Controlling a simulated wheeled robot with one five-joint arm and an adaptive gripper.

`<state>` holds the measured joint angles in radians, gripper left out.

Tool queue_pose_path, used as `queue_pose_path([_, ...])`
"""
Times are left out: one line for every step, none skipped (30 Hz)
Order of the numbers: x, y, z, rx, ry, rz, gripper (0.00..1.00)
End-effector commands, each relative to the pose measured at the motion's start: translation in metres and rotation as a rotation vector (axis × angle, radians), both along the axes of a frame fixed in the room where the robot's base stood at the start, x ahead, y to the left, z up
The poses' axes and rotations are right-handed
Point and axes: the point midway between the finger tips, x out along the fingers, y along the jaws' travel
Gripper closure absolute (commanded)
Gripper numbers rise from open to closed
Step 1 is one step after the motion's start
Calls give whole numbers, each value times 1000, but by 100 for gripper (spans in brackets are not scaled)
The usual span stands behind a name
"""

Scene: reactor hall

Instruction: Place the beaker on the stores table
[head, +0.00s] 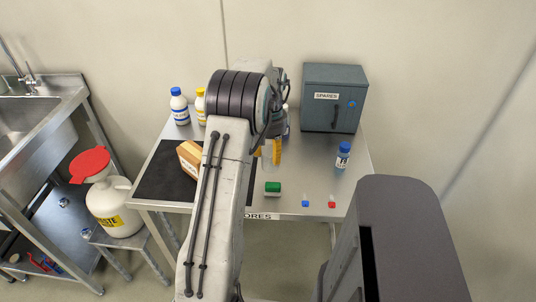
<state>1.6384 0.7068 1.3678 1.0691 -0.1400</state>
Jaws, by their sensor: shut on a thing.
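The stores table (310,177) is a grey metal table with a label on its front edge, partly covered by my arm. My gripper (267,153) is over the middle of the table, mostly hidden behind my arm, with orange finger parts showing. It is shut on a pale, clear thing that looks like the beaker (267,156), of which only a little shows. I cannot tell whether the beaker touches the tabletop.
Bare tabletop lies between.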

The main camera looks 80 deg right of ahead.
Motion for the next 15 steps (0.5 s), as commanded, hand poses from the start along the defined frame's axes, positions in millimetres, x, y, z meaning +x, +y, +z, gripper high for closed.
queue_pose_path([3, -6, 0, 1, 0, 1, 83])
queue_pose_path([4, -8, -2, 1, 0, 1, 83])
queue_pose_path([5, -11, -4, 1, 0, 1, 83])
queue_pose_path([6, -13, -6, 0, 0, 1, 83])
queue_pose_path([7, -15, -7, 0, 0, 1, 83])
queue_pose_path([8, -16, -9, 1, 0, 0, 83])
queue_pose_path([8, -18, -10, 1, 0, 0, 83])
queue_pose_path([9, -18, -11, 0, 0, 0, 83])
queue_pose_path([9, -19, -12, -1, 0, 0, 83])
queue_pose_path([9, -20, -12, -1, 0, 0, 83])
queue_pose_path([9, -20, -13, -1, 0, 0, 83])
queue_pose_path([9, -20, -14, 0, 0, 0, 83])
queue_pose_path([9, -20, -15, 1, 0, 0, 83])
queue_pose_path([9, -20, -17, 2, 0, 0, 83])
queue_pose_path([9, -19, -20, 4, 0, 0, 83])
